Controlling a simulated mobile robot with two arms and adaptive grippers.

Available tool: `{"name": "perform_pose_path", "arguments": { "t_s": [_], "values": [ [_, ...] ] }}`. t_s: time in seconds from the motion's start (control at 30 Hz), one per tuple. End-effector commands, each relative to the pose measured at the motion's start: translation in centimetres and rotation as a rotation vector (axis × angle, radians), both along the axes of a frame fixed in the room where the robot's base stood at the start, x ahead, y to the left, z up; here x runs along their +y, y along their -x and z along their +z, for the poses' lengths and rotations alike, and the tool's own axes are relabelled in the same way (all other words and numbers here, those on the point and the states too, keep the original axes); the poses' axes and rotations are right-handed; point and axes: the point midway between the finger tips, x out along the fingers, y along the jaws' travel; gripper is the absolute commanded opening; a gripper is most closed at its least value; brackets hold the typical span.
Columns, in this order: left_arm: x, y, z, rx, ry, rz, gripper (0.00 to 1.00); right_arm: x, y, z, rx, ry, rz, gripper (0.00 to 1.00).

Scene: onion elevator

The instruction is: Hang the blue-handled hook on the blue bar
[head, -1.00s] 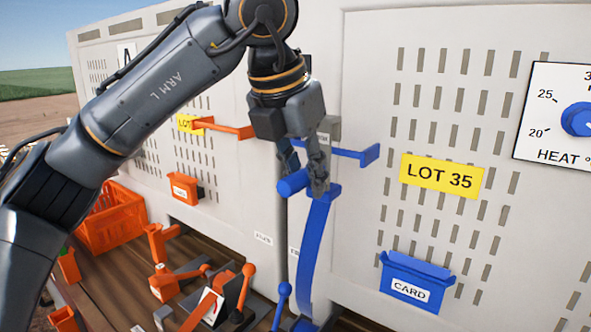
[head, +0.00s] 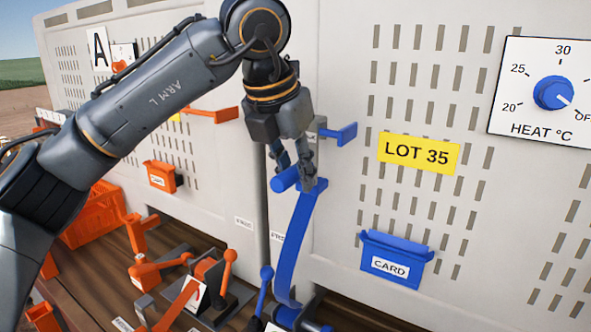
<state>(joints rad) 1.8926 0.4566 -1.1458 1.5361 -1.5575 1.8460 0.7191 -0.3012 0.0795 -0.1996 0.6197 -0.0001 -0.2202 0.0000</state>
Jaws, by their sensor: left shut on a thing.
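My left gripper (head: 293,172) is shut on the blue handle (head: 284,180) of the hook, a short blue cylinder. A curved blue strap (head: 298,235) runs from beside the handle down to a blue base on the deck. The hook's own metal part cannot be made out behind the fingers. The blue bar (head: 339,134) sticks out from the pale wall on a grey bracket, just right of and above the fingertips. The handle is below the bar, and the gripper hides the bar's left part. My right gripper is not in view.
A yellow LOT 35 plate (head: 419,152), a blue card holder (head: 395,258) and a heat dial (head: 553,94) are on the wall to the right. An orange bar (head: 215,115), an orange crate (head: 95,217) and orange levers (head: 228,268) lie left. A blue lever (head: 264,290) stands beside the strap.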

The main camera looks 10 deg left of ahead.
Motion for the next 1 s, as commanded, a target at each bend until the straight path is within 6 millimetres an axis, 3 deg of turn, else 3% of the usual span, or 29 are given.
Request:
{"name": "perform_pose_path", "arguments": {
  "t_s": [0.37,0.4,0.5,0.83,1.0],
  "values": [
    [0.0,0.0,-0.2,-0.002,0.001,0.001,0.00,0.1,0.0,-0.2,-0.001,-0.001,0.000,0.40],
    [0.0,0.0,-0.2,-0.002,0.001,0.001,0.28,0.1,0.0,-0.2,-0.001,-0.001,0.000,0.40],
    [0.0,0.0,-0.2,-0.001,0.000,0.000,0.48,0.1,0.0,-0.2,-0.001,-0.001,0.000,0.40],
    [0.0,0.0,-0.1,0.000,0.000,0.000,0.48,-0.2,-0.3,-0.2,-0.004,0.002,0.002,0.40],
    [0.3,0.7,1.7,-0.003,0.001,0.001,0.48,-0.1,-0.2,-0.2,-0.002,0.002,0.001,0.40]
  ]
}}
